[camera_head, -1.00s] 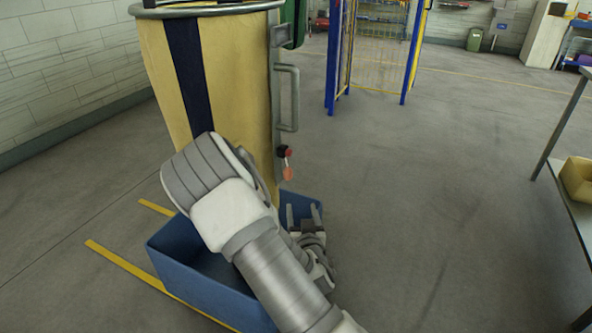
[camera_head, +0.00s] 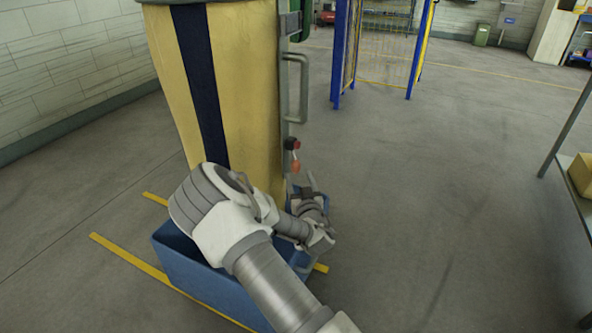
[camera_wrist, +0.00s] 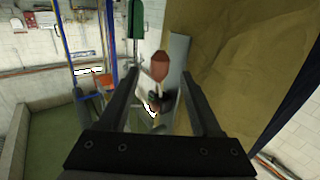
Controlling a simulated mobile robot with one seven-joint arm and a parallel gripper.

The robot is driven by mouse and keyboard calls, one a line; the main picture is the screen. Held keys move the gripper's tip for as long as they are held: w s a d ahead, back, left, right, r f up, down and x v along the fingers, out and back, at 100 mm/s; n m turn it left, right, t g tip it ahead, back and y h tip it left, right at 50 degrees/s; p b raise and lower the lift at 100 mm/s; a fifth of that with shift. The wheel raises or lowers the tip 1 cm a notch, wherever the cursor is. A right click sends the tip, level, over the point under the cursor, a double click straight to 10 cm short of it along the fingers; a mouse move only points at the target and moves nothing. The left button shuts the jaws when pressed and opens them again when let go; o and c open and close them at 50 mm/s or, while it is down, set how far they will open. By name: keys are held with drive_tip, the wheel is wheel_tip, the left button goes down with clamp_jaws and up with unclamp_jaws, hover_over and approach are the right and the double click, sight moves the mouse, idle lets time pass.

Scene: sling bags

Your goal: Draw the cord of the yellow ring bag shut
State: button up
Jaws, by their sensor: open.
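The large yellow bag (camera_head: 245,90) with a dark blue stripe (camera_head: 203,85) hangs at the upper left of the head view; its top is cut off. On its right side are a grey strip with a handle (camera_head: 303,85), a red-and-black piece (camera_head: 292,144) and an orange pull (camera_head: 296,167) below it. My gripper (camera_head: 303,183) is open and empty, just below the orange pull. In the wrist view the pull shows as a reddish bead (camera_wrist: 160,65) between the open fingers (camera_wrist: 160,82), seemingly beyond them, beside the bag's yellow cloth (camera_wrist: 230,60).
A blue bin (camera_head: 200,277) stands on the floor under the bag, partly hidden by my arm. Yellow floor lines (camera_head: 130,255) run beside it. A blue-framed fence (camera_head: 380,45) stands behind. A table with a yellow box (camera_head: 582,175) is at the right edge. The floor between is clear.

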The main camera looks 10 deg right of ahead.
sight(297, 170)
drive_tip(key=shift+w+b, duration=0.4)
drive_tip(key=shift+w, duration=2.55)
clamp_jaws()
